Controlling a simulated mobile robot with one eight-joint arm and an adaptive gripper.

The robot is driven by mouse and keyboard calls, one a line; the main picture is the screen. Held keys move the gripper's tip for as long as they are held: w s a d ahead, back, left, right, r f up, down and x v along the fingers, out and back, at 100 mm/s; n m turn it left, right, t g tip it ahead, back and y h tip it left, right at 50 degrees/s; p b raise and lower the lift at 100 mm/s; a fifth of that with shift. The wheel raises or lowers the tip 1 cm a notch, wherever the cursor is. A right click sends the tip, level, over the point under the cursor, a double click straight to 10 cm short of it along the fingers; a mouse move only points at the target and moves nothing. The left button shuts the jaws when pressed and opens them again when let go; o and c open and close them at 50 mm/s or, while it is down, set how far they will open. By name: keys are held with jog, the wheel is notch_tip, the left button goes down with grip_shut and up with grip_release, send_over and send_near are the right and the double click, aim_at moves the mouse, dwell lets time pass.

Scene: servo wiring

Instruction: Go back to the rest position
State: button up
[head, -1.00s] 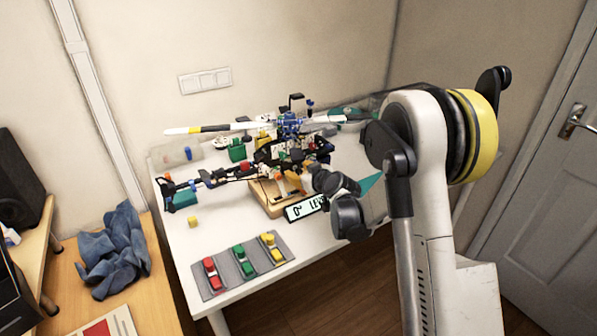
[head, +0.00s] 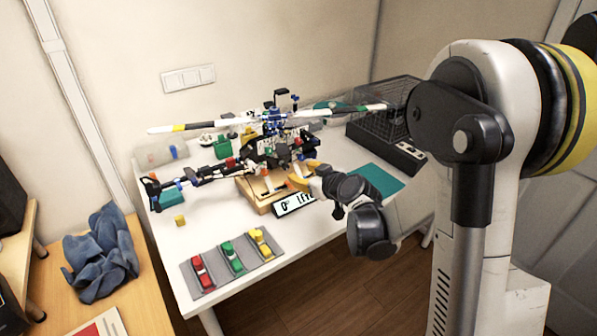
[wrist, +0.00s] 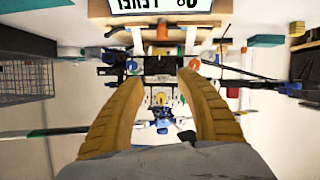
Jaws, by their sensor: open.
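My gripper (wrist: 160,108) is open in the wrist view, its two tan fingers spread apart with nothing held between them. In the head view my gripper (head: 303,177) is at the right side of the model helicopter (head: 275,145), close to its body; I cannot tell whether it touches. The helicopter stands on a wooden stand (head: 262,193) with a display reading "0° LEVEL" (head: 294,203) at its front. In the wrist view the helicopter (wrist: 165,67) appears upside down beyond and between the fingers.
A grey mat (head: 263,260) with red, green and yellow servos lies at the table's front. A black wire cage (head: 385,107) stands at the back right near my arm. A teal mat (head: 377,180) lies beside my wrist.

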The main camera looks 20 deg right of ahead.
jog(key=s+a+r+m+g, duration=0.1)
jog(key=s+a+r+g, duration=0.15)
jog(key=s, duration=0.45)
jog(key=s+a+r+m+g, duration=0.1)
jog(key=s+a+r, duration=0.1)
jog(key=s+r, duration=0.35)
jog(key=s+d+f+m+g+h, duration=0.1)
jog(key=s, duration=0.8)
jog(key=s+d+f+m+g+h, duration=0.1)
jog(key=s+m+h, duration=0.1)
jog(key=s, duration=0.8)
jog(key=shift+f+g, duration=0.25)
jog(key=shift+g, duration=0.1)
